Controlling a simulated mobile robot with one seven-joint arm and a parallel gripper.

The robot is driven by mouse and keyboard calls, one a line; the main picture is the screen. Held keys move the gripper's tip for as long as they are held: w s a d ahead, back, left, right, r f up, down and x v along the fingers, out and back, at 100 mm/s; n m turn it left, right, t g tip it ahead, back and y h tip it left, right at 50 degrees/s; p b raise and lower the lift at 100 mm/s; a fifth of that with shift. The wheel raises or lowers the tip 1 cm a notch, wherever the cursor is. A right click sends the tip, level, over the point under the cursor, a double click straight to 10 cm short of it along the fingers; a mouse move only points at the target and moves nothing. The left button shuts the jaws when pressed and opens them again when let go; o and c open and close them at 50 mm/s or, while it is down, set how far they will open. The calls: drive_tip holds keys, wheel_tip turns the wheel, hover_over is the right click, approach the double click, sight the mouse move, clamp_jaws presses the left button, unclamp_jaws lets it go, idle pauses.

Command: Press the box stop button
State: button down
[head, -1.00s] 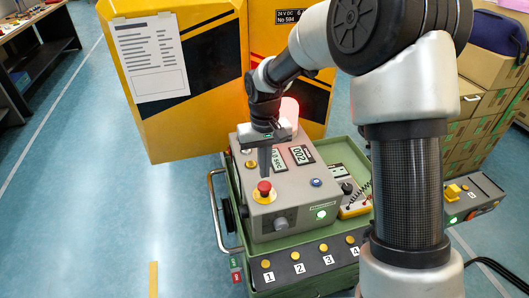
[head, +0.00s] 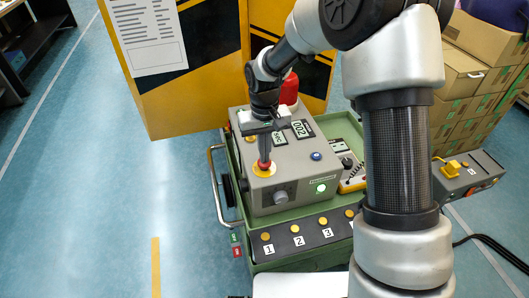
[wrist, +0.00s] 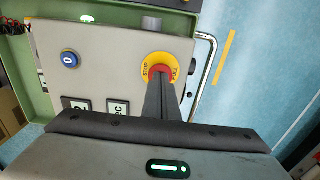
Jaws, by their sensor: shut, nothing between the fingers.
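The box stop button is a red button on a yellow ring (head: 263,169) on top of the grey control box (head: 290,185). In the wrist view the red button (wrist: 161,72) shows inside its yellow ring marked STOP. My gripper (head: 264,163) is shut and empty and points down onto the button. Its fingertips (wrist: 162,82) cover part of the red cap in both views. They look to be at or on the cap; I cannot tell how firmly they touch.
A blue button (head: 316,156), a lit green button (head: 321,188) and a grey knob (head: 280,197) sit on the box. The green cart (head: 285,260) carries numbered yellow buttons. A metal handle (head: 217,190) stands at its left. Yellow cabinets (head: 160,100) stand behind.

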drive_tip(key=shift+r+p, duration=0.25)
drive_tip(key=shift+p, duration=0.15)
wheel_tip(320, 180, up, 14)
drive_tip(key=p, duration=0.1)
drive_tip(key=shift+f+p, duration=0.25)
drive_tip(key=shift+p, duration=0.1)
